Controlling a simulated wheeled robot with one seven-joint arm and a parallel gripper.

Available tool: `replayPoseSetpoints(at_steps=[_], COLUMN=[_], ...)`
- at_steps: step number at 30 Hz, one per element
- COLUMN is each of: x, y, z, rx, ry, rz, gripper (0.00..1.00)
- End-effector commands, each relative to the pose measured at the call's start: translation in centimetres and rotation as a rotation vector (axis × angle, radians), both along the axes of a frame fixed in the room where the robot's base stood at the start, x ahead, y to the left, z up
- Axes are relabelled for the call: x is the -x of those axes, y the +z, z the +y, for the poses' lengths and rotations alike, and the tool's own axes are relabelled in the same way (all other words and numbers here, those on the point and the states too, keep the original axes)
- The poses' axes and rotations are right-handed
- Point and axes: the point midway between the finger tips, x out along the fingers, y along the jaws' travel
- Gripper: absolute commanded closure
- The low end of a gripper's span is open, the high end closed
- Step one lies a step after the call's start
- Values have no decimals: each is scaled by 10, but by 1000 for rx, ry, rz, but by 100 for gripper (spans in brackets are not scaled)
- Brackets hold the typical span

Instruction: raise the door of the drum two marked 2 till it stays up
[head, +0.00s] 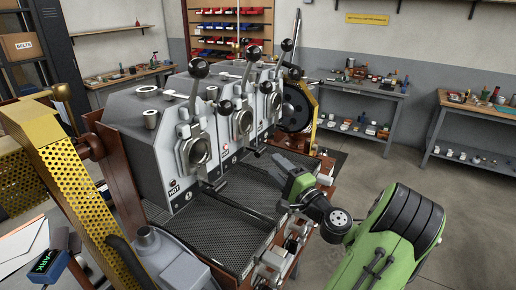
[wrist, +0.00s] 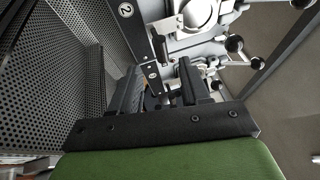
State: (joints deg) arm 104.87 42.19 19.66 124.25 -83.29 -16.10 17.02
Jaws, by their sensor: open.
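The roaster has several grey drums in a row. Drum two (head: 243,122) is the middle one, with a round metal front and black ball knobs. In the wrist view a black plate marked 2 (wrist: 126,9) shows at the top, beside a round silver front (wrist: 200,14) that is cut off by the edge. I cannot tell for sure whether its door is down. My gripper (head: 284,165) is in front of the drums, above the trays and apart from the drum fronts. In the wrist view its dark fingers (wrist: 158,85) stand apart with nothing held between them.
Perforated trays (head: 215,235) lie below the drums; one fills the left of the wrist view (wrist: 45,75). Ball-ended levers (wrist: 234,44) stick out near my fingers. A yellow perforated guard (head: 70,170) stands at left. Open floor lies at right, before the benches (head: 362,88).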

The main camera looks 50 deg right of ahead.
Motion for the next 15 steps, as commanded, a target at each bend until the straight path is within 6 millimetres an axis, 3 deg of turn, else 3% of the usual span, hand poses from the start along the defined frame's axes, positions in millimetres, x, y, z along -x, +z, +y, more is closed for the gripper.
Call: replayPoseSetpoints(at_steps=[7, 15], x=[-57, -79], y=[14, 16], z=[-17, -25], rx=[3, 1], ry=[3, 0], rz=[0, 0], gripper=[54, 54])
